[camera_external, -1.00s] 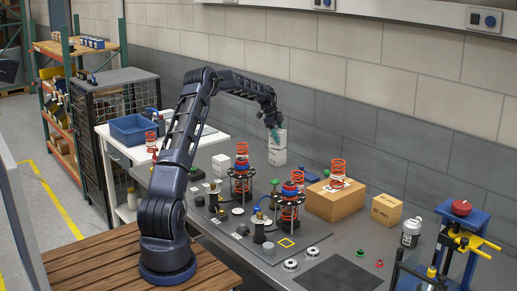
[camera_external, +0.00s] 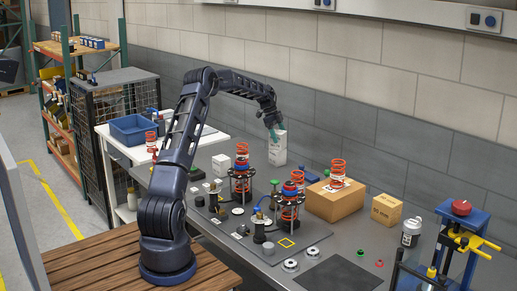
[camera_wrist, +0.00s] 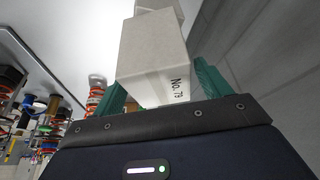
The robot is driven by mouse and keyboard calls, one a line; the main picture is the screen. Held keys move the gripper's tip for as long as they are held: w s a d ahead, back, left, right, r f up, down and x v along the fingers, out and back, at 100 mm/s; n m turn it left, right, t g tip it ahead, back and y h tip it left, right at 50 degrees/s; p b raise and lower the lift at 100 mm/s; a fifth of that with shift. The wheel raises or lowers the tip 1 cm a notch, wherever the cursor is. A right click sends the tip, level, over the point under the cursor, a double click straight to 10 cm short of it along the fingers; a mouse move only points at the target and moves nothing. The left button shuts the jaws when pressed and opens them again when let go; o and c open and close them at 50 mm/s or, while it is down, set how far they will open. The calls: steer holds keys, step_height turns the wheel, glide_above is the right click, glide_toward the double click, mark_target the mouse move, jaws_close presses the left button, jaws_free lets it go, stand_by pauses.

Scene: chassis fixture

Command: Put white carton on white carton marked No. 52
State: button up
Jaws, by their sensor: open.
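A white carton marked No. 79 (camera_wrist: 155,55) stands between the green fingers of my gripper (camera_wrist: 155,90) in the wrist view. In the external view my gripper (camera_external: 274,134) is at the top of a white carton stack (camera_external: 278,150) near the wall. My gripper is open, with a finger on each side of the No. 79 carton; I cannot tell if they touch it. Part of another white carton (camera_wrist: 160,5) shows beyond it, its marking hidden. Another white carton (camera_external: 222,165) stands to the left on the bench, its marking too small to read.
Spring assemblies (camera_external: 241,172) stand on a dark fixture plate in front of the stack. A brown box (camera_external: 335,200) with an orange spring on it and a smaller tan box (camera_external: 386,209) are to the right. A blue bin (camera_external: 133,130) is at the left.

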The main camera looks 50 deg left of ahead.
steer(key=v, duration=1.1)
steer(key=shift+d+r, duration=0.2)
steer(key=shift+r, duration=0.2)
steer(key=s+d+r+n+y, duration=0.2)
steer(key=s+d+r, duration=0.5)
steer(key=d, duration=0.5)
steer(key=s+d+r+n+y, duration=0.1)
steer(key=s+d+r+n, duration=0.1)
steer(key=s+d+r, duration=0.7)
steer(key=s+d+r+n+y, duration=0.1)
steer(key=s+d+n, duration=0.2)
steer(key=s+d, duration=0.9)
steer(key=s+d+f+n+t, duration=0.1)
steer(key=s+f+n, duration=0.1)
steer(key=s, duration=0.7)
steer(key=s+d+f+n+t, duration=0.1)
steer(key=s+f, duration=0.3)
steer(key=s, duration=0.6)
steer(key=s+d+f+n, duration=0.3)
steer(key=s, duration=0.6)
steer(key=shift+s+t, duration=0.3)
steer(key=shift+t, duration=0.1)
steer(key=shift+f, duration=0.1)
